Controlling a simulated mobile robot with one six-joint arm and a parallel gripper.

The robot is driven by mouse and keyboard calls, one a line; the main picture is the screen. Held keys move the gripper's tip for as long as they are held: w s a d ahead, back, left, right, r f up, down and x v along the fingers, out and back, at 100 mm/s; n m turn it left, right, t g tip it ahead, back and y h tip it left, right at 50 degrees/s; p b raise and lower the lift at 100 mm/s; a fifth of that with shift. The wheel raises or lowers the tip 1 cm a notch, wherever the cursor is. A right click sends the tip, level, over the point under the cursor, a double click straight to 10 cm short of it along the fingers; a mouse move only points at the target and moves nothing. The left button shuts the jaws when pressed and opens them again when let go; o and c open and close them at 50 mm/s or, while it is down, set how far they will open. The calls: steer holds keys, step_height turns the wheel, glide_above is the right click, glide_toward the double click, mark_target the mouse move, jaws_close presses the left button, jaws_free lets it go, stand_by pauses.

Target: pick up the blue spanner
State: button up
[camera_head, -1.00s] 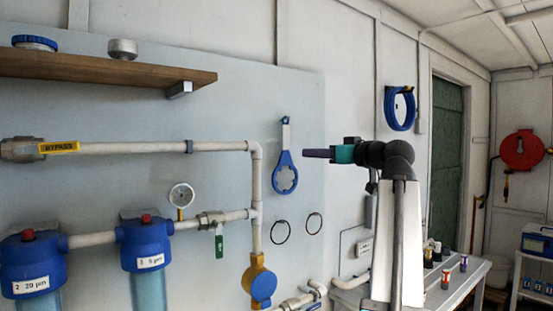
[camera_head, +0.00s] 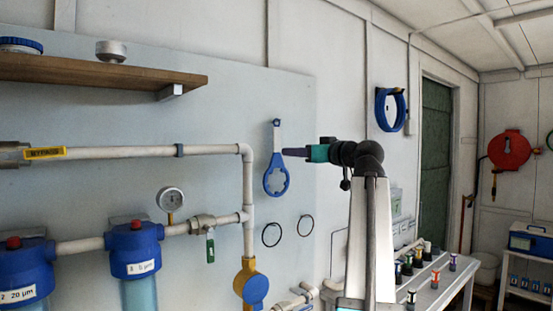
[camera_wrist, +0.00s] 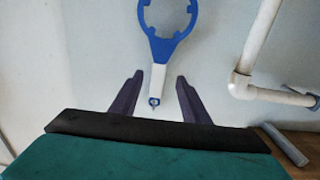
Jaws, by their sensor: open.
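The blue spanner (camera_head: 276,160) hangs on the grey wall panel, with its blue ring low and its pale handle running up to a peg. In the wrist view the picture is turned over: the blue ring (camera_wrist: 161,50) is at the top and the pale handle points down. My gripper (camera_head: 285,152) is beside the spanner's handle in the head view. In the wrist view the two dark fingers of my gripper (camera_wrist: 158,78) are open, one on each side of the handle's end.
A wooden shelf (camera_head: 100,72) juts out at upper left. Pale pipes (camera_head: 150,152) run left of the spanner, with a pressure gauge (camera_head: 170,199) and blue filter housings (camera_head: 135,240) below. Two black rings (camera_head: 271,235) hang under the spanner. A white table with small bottles stands right.

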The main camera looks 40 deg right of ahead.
mark_target(278, 150)
steer(key=shift+w+d, duration=0.15)
steer(key=shift+w, duration=1.5)
steer(key=shift+w+d+r+p, duration=0.15)
steer(key=shift+w+p, duration=0.4)
steer(key=shift+w, duration=0.45)
steer(key=shift+w+d+r+p, duration=0.1)
steer(key=shift+w+p, duration=0.45)
steer(key=shift+w, duration=0.4)
steer(key=shift+w+d+f, duration=0.1)
steer(key=shift+w+f, duration=0.05)
steer(key=shift+w, duration=0.5)
jaws_close()
